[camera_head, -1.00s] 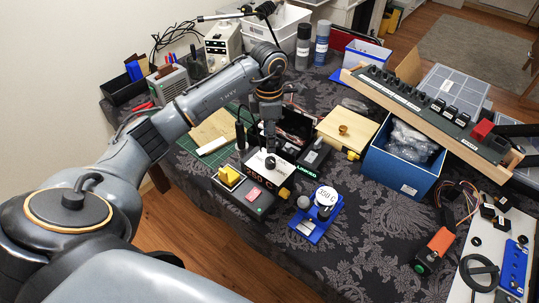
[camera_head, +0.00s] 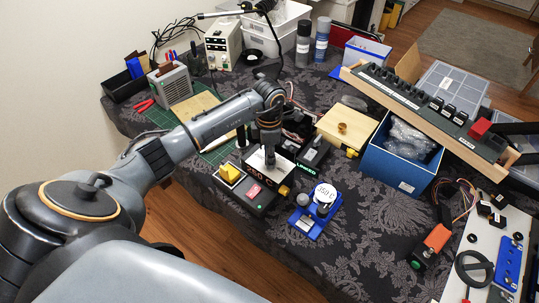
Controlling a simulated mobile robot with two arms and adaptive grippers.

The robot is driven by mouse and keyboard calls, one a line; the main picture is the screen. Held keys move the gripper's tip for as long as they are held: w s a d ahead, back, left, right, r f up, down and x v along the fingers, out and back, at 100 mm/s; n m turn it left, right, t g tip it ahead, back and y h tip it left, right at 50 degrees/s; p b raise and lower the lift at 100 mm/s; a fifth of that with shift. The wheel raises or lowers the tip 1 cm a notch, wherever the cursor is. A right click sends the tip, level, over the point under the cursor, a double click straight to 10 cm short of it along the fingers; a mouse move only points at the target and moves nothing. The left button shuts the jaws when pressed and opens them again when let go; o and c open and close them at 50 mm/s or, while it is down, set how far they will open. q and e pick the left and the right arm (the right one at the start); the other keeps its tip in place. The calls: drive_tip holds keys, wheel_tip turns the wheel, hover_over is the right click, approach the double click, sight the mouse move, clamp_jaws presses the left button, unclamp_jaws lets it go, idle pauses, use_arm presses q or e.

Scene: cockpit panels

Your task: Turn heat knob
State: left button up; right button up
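A small black soldering station (camera_head: 262,197) with a red-lit temperature display stands on the patterned tablecloth, near the table's front edge. Its heat knob sits on the pale top panel (camera_head: 256,161) and is now mostly hidden behind my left gripper. My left gripper (camera_head: 270,158) points straight down over the knob, with its fingertips at or just above it. I cannot tell whether they touch the knob or how far apart they are. My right gripper is not in view.
A blue stand with a round white "350 C" label (camera_head: 325,192) is right of the station. A yellow sponge (camera_head: 229,172) lies at its left. A wooden box (camera_head: 347,130) and a blue bin (camera_head: 402,160) stand farther right.

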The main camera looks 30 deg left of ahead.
use_arm(q)
clamp_jaws()
drive_tip(key=shift+n+b, duration=0.45)
drive_tip(key=shift+n, duration=0.65)
drive_tip(key=o, duration=0.7)
unclamp_jaws()
drive_tip(key=shift+c, duration=0.2)
drive_tip(key=shift+r, duration=0.15)
wheel_tip(320, 180, up, 12)
drive_tip(key=shift+w+a, duration=0.15)
drive_tip(key=shift+a, duration=0.05)
drive_tip(key=shift+f, duration=0.2)
